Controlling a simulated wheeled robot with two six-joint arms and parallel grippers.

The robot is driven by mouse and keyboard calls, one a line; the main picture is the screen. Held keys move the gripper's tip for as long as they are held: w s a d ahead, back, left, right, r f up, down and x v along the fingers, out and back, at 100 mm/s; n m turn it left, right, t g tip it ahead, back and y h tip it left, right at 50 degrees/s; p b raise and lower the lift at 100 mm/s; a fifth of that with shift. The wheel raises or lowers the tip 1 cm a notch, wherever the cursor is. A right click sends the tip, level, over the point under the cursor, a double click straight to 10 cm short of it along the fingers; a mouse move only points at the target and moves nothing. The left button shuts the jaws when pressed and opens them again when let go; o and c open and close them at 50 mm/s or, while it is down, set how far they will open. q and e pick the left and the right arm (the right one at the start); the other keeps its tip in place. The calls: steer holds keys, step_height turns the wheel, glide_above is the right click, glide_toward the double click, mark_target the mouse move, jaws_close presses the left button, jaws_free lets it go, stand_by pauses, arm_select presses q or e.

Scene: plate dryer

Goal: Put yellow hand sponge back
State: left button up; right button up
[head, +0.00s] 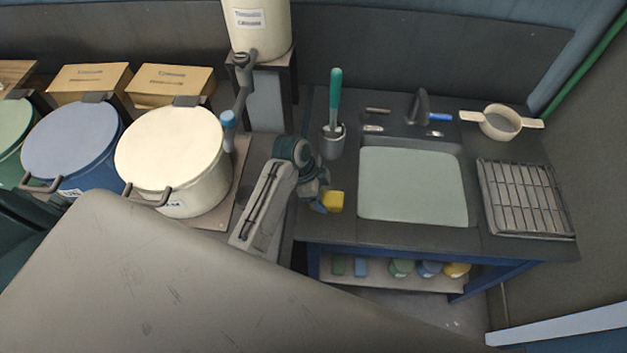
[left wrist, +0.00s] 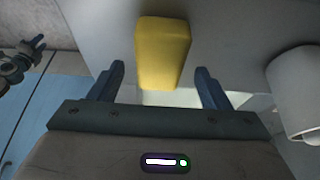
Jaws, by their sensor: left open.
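The yellow hand sponge (head: 334,201) is at the left of the sink basin, on the counter's front part in the head view. My left gripper (head: 320,207) is open beside it, on its left. In the left wrist view the sponge (left wrist: 162,52) shows centred between the two blue fingers of the gripper (left wrist: 160,78), around and just past their tips. A gap shows between each finger and the sponge, so no grip is visible. My right gripper is not identifiable in either view.
A brush holder (head: 332,142) with a green-handled brush stands behind the sponge. The sink basin (head: 412,188), a drying rack (head: 523,196) and a strainer (head: 501,122) lie to the right. Several coloured items sit on the shelf below (head: 390,281). A cream pot (head: 172,150) stands left.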

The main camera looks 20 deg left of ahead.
arm_select(q)
steer(key=b+v, duration=0.2)
steer(key=v, duration=0.6)
steer(key=shift+s+a+r+b, duration=0.1)
steer(key=shift+a+r+b, duration=0.2)
steer(key=shift+r, duration=0.25)
